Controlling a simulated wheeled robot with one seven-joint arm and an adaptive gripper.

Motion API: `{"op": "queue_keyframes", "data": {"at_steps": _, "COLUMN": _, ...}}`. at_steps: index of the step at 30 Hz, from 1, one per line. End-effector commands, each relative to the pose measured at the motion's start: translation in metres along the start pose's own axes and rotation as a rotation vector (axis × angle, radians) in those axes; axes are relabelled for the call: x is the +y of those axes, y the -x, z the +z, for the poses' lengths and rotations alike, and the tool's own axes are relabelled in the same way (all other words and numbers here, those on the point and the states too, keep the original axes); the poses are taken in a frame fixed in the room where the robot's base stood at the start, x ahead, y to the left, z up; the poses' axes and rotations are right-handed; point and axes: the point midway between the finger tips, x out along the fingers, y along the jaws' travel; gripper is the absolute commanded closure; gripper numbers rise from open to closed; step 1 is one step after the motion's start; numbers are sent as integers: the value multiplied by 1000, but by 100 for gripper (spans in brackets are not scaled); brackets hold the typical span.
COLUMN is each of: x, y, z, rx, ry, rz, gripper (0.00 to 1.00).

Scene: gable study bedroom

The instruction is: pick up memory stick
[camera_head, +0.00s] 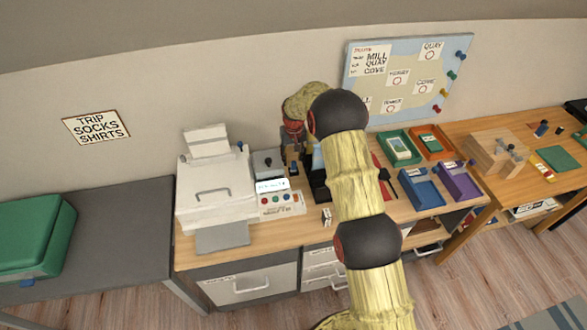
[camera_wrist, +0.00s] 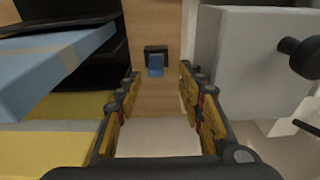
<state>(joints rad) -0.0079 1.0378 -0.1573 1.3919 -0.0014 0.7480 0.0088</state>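A small black and blue object that looks like the memory stick (camera_wrist: 155,65) stands on the wooden desk in the wrist view. It is in line with the gap between my fingers, a little beyond the tips. In the head view a small blue and dark item (camera_head: 293,168) on the desk appears to be the same thing, just below my gripper. My gripper (camera_wrist: 160,82) is open, with nothing between its fingers. In the head view my arm covers part of the desk near it.
A grey box with a black knob (camera_wrist: 245,60) stands close on the right in the wrist view. A black stand holding a blue slab (camera_wrist: 60,65) is close on the left. In the head view a white printer (camera_head: 215,195) stands left and blue and purple trays (camera_head: 422,190) stand right.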

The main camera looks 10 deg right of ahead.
Motion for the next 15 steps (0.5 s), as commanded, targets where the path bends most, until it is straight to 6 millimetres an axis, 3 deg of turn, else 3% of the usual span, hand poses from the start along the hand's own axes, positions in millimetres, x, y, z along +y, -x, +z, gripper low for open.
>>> {"op": "queue_keyframes", "data": {"at_steps": 9, "x": 6, "y": -42, "z": 2, "rx": -1, "ry": 0, "rz": 0, "gripper": 61}}
{"op": "queue_keyframes", "data": {"at_steps": 15, "x": 6, "y": -48, "z": 2, "rx": 0, "ry": 0, "rz": 0, "gripper": 61}}
